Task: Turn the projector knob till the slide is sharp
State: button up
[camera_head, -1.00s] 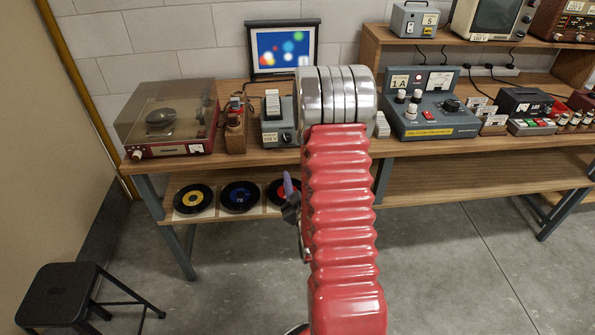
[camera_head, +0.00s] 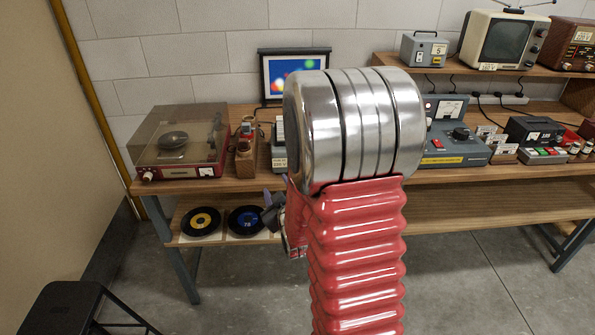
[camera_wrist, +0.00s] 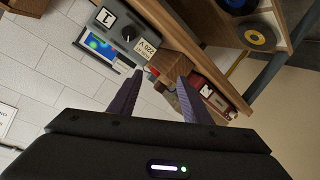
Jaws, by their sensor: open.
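The grey slide projector (camera_head: 279,152) stands on the bench, mostly hidden behind my arm in the head view. In the wrist view the projector (camera_wrist: 116,22) shows its black knob (camera_wrist: 128,33) and a 220 V label. The screen (camera_head: 291,75) behind it shows blurred coloured blobs on blue; it also shows in the wrist view (camera_wrist: 98,44). My gripper (camera_wrist: 160,75) is open, its two purple fingers apart with nothing held between them. The knob lies beyond the fingertips, apart from them. In the head view my gripper is partly hidden, below the bench's front edge.
A record player (camera_head: 182,150) and a wooden box (camera_head: 246,152) stand left of the projector. A grey control box (camera_head: 452,150) stands to the right. Records (camera_head: 201,222) lie on the lower shelf. A black stool (camera_head: 72,310) stands at front left.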

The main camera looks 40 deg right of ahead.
jog(key=s+a+r+g+y, duration=0.1)
jog(key=a+r+g+y, duration=0.1)
jog(key=a+r, duration=0.4)
jog(key=s+a+r+g+y, duration=0.1)
jog(key=s+a+r+g, duration=0.2)
jog(key=s+a, duration=0.6)
jog(key=s+a+r+m+g+y, duration=0.1)
jog(key=s+a+r+g+y, duration=0.1)
jog(key=s+a, duration=0.6)
jog(key=s+r+g, duration=0.1)
jog(key=s, duration=0.5)
jog(key=shift+s+a+r+m+y, duration=0.25)
jog(key=shift+s+a+m+y, duration=0.05)
jog(key=shift+a, duration=0.05)
